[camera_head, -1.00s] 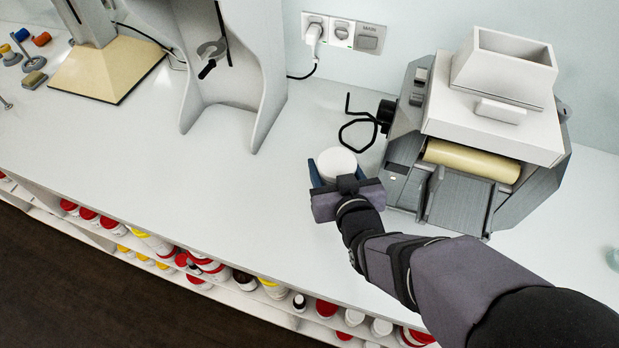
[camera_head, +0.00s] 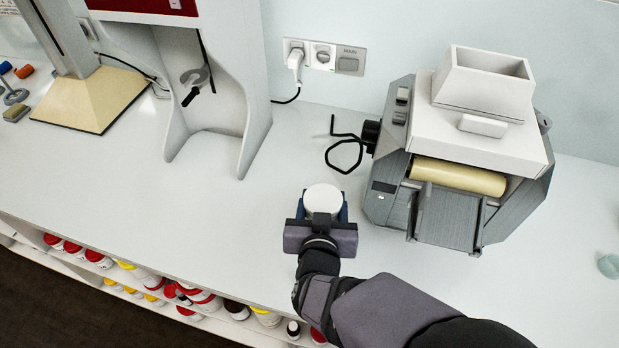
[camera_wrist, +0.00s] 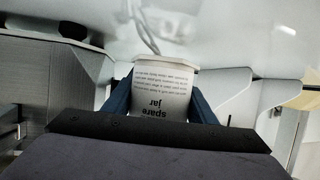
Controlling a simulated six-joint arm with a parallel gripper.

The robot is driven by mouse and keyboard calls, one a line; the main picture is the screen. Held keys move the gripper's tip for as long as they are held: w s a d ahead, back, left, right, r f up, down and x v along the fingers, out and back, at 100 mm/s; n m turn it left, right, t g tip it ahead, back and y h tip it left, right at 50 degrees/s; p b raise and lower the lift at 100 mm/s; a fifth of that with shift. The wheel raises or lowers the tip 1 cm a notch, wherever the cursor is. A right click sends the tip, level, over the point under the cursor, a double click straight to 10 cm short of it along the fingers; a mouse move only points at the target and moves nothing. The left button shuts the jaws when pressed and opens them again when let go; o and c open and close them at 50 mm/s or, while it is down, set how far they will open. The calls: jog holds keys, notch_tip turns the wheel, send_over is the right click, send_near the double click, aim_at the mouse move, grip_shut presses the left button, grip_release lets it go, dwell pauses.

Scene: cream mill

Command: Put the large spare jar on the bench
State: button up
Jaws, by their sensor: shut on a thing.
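The spare jar (camera_head: 323,198) is white with a round white lid. In the wrist view its label (camera_wrist: 160,92) reads "spare jar" and appears upside down. My gripper (camera_head: 322,210) is shut on the jar, with a blue finger on each side of it. The jar is over the pale bench (camera_head: 240,225), left of the mill; I cannot tell whether its base touches the surface, because the gripper hides it.
The grey and white mill (camera_head: 465,150) with a cream roller stands to the right. A white stand (camera_head: 215,80) is at the back left. Shelves of jars (camera_head: 180,295) run below the bench's front edge. Bench left of the jar is clear.

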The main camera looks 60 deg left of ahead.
jog(key=p, duration=0.5)
send_over(326, 161)
jog(key=shift+f, duration=0.1)
jog(key=shift+f+p, duration=0.95)
jog(key=shift+f, duration=0.7)
jog(key=shift+f, duration=0.1)
jog(key=shift+f, duration=0.15)
jog(key=o, duration=1)
jog(key=shift+o, duration=0.2)
